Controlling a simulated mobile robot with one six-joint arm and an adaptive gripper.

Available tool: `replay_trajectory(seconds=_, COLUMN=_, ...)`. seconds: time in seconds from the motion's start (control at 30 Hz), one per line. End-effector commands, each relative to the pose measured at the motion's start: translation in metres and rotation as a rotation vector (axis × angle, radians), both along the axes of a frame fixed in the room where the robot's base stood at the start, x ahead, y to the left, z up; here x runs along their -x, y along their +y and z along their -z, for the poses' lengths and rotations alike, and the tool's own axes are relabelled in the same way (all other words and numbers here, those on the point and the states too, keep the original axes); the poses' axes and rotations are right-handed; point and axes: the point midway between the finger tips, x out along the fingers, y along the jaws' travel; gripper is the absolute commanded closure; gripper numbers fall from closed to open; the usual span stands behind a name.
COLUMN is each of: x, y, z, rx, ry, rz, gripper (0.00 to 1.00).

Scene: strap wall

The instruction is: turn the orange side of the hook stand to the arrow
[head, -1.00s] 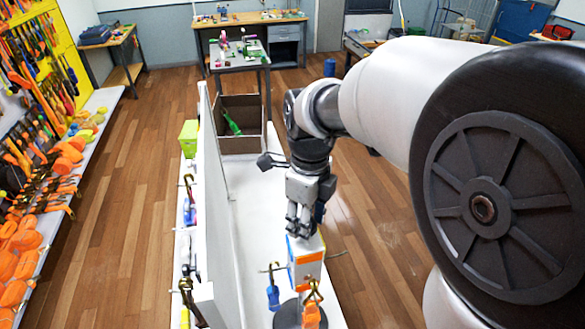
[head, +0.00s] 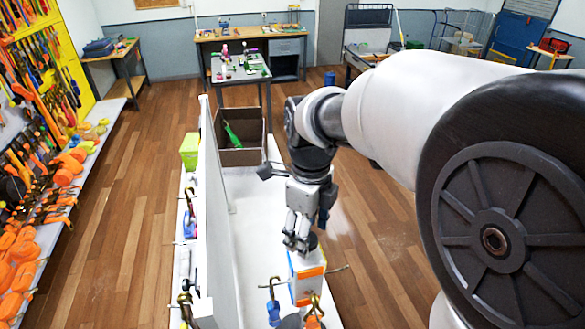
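The hook stand (head: 308,282) is a box-shaped post near the front of the white bench, with orange and white on the face toward me and a blue edge at its left. Hooks stick out from it. A blue item (head: 273,313) hangs at its left and an orange item (head: 313,322) at its front. My gripper (head: 296,246) points down at the top of the stand, with a dark round part (head: 312,241) beside its fingers. Contact and finger opening are unclear. I cannot make out an arrow.
A white upright panel (head: 214,190) runs along the bench's left side, with hooks and straps beyond it. An open cardboard box (head: 241,157) with a green item stands at the bench's far end. The white bench top (head: 253,225) is clear between box and stand.

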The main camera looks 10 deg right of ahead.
Motion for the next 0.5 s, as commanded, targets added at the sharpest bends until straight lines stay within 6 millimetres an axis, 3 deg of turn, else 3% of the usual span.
replay_trajectory(seconds=0.3, x=-0.001, y=0.0, z=-0.068, rx=-0.001, ry=-0.008, rz=0.0, gripper=0.41)
replay_trajectory(seconds=0.5, x=-0.001, y=0.0, z=-0.098, rx=-0.001, ry=-0.005, rz=0.0, gripper=0.41)
